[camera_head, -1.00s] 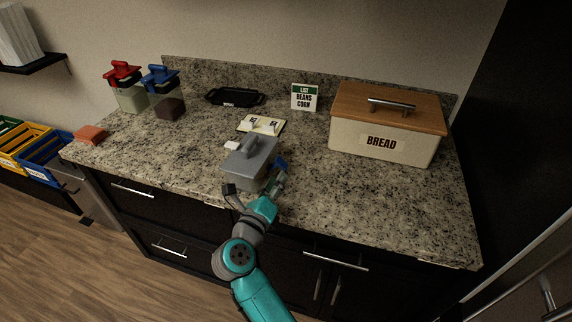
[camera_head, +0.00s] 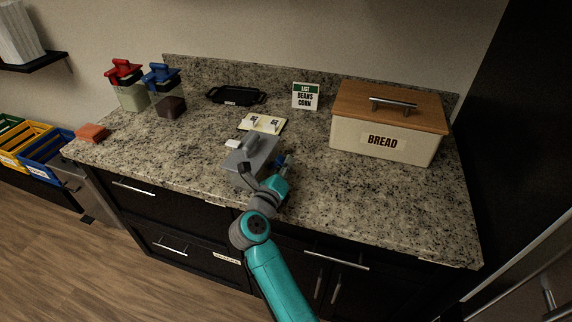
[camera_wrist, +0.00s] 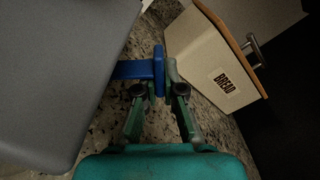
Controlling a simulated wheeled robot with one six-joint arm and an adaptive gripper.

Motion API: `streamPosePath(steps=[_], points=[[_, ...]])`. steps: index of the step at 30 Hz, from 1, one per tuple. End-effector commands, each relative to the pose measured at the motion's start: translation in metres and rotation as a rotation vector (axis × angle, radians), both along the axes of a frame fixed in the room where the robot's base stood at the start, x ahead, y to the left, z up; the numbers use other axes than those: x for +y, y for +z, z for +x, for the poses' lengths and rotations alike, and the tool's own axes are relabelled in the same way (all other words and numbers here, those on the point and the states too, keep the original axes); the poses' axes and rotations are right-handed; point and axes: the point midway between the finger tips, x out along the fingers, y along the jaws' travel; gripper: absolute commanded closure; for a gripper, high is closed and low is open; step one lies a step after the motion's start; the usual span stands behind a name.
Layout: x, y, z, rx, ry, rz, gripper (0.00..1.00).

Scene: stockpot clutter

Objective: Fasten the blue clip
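A grey lidded box (camera_head: 262,148) stands near the front edge of the counter; its side fills the left of the wrist view (camera_wrist: 50,80). The blue clip (camera_head: 281,159) sticks out from the box's right side. In the wrist view the blue clip (camera_wrist: 132,70) is a bar ending in an upright tab. My gripper (camera_wrist: 163,80) has its two fingers close together, one on each side of that tab, and they appear to touch it. In the head view my gripper (camera_head: 280,170) is small beside the clip, and my arm covers the box's front.
A white block (camera_head: 232,143) sits at the box's left side. Behind are a pale board with two white pieces (camera_head: 271,117), a black tray (camera_head: 236,96) and a list card (camera_head: 305,96). A bread box (camera_head: 385,140) stands to the right. The front right counter is clear.

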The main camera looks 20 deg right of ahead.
Motion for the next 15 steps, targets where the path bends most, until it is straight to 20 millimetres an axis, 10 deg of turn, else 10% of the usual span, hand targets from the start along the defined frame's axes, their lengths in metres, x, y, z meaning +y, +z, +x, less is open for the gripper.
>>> streamPosePath(steps=[15], points=[[0.0034, 0.0085, 0.0023, 0.120, 0.001, -0.147, 1.00]])
